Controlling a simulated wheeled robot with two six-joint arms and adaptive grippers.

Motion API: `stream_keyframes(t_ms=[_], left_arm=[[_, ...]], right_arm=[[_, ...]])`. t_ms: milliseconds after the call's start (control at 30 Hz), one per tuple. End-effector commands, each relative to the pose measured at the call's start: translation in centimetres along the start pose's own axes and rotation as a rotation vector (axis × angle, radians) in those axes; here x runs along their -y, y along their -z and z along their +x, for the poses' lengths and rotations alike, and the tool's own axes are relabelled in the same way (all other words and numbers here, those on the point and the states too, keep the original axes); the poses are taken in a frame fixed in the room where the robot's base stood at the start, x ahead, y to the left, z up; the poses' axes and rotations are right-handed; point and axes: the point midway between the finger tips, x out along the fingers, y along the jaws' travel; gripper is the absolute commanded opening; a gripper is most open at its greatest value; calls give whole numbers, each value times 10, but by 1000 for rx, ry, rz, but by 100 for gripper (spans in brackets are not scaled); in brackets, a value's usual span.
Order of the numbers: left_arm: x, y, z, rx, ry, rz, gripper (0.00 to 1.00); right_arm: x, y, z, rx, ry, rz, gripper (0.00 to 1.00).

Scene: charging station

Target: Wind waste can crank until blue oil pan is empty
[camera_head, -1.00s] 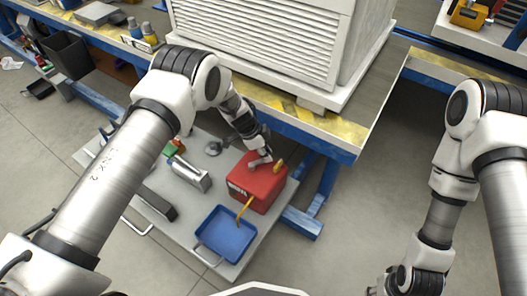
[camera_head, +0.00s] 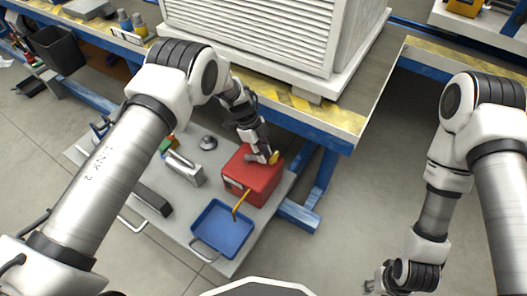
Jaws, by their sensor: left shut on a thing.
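The red waste can (camera_head: 250,182) stands on the grey cart top. A yellow hose (camera_head: 239,205) runs from it down into the blue oil pan (camera_head: 222,229) in front of it. I cannot tell whether the pan holds oil. My left gripper (camera_head: 268,158) is on top of the can and shut on the crank there.
The grey cart (camera_head: 178,222) also bears a metal box (camera_head: 186,170), a dark block (camera_head: 152,201) and a small round lid (camera_head: 208,142). A blue-framed bench with a white louvred unit (camera_head: 265,35) stands right behind. Floor on the right is clear.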

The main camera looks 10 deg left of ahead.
Motion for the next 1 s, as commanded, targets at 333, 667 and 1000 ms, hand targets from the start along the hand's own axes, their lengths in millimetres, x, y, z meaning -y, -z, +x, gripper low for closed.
stream_keyframes(t_ms=[333, 667, 1000], left_arm=[[-2, 0, 1, 0, -6, 5, 0], [-1, 0, 1, 0, -4, 5, 51], [0, 0, -31, 2, 0, 6, 51]], right_arm=[[0, 0, 0, 0, 0, 0, 40], [0, 0, 0, 0, 0, 0, 40], [0, 0, 0, 0, 0, 0, 40]])
